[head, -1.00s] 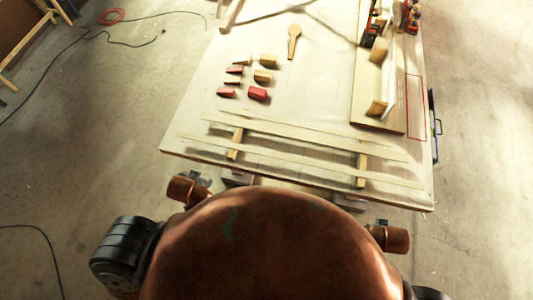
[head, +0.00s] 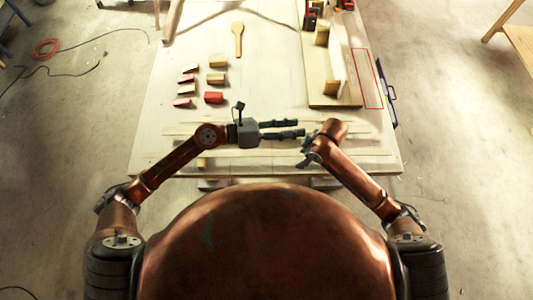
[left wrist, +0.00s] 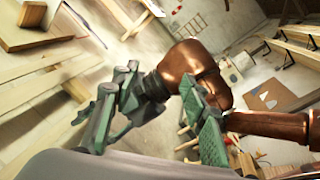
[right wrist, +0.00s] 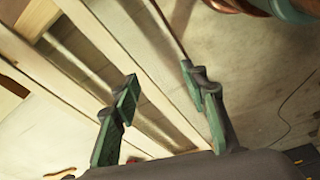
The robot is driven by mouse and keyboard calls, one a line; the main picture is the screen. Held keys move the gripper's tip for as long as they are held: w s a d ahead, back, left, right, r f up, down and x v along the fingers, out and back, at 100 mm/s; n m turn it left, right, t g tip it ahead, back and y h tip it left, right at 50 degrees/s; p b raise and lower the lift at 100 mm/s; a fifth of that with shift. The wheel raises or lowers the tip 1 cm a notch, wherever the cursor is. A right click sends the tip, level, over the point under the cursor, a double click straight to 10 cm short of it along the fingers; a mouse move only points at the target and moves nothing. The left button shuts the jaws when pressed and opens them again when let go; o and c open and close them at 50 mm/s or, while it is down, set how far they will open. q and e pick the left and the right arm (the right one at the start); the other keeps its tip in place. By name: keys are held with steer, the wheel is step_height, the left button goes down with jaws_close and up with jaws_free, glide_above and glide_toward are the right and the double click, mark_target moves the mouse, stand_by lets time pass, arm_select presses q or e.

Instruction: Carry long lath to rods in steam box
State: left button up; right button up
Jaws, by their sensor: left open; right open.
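Pale laths lie side by side near the table's front edge; the front one (head: 235,153) looks longer than the one behind (head: 180,130). They rest across small wooden supports, one at the left (head: 203,163). My left gripper (head: 303,128) is open and empty above the laths, fingers pointing right. My right gripper (head: 304,150) is open close by, also over the laths. In the right wrist view a lath (right wrist: 140,75) runs between the open fingers (right wrist: 157,90); contact cannot be told. The left wrist view shows open fingers (left wrist: 163,80) and my right arm. I cannot identify the steam box or rods.
Red and tan blocks (head: 213,97) and a wooden paddle (head: 238,40) lie behind the laths. A wooden board (head: 350,93) with blocks and a pale upright strip stands at the right, beside a red outline (head: 373,78). My grippers are close together.

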arm_select(q)
step_height(320, 180, down, 8)
steer(key=a+m+g+y, duration=0.2)
steer(key=m+y, duration=0.2)
arm_select(e)
steer(key=w+d+n, duration=0.1)
steer(key=w+r+n+h, duration=0.1)
steer(key=w, duration=0.1)
steer(key=w+d+r+n+g, duration=0.1)
steer(key=shift+w+d+r+h, duration=0.2)
steer(key=shift+d+h, duration=0.1)
steer(key=shift+h, duration=0.1)
arm_select(q)
steer(key=m+y, duration=0.4)
steer(key=y, duration=0.8)
glide_above(221, 154)
step_height(221, 154, down, 12)
steer(key=shift+a+f+g, duration=0.1)
steer(key=shift+g, duration=0.3)
arm_select(e)
steer(key=shift+w+d+r+n+h, duration=0.3)
steer(key=shift+w+d+r, duration=0.15)
steer(key=shift+d, duration=0.15)
steer(key=shift+s, duration=0.1)
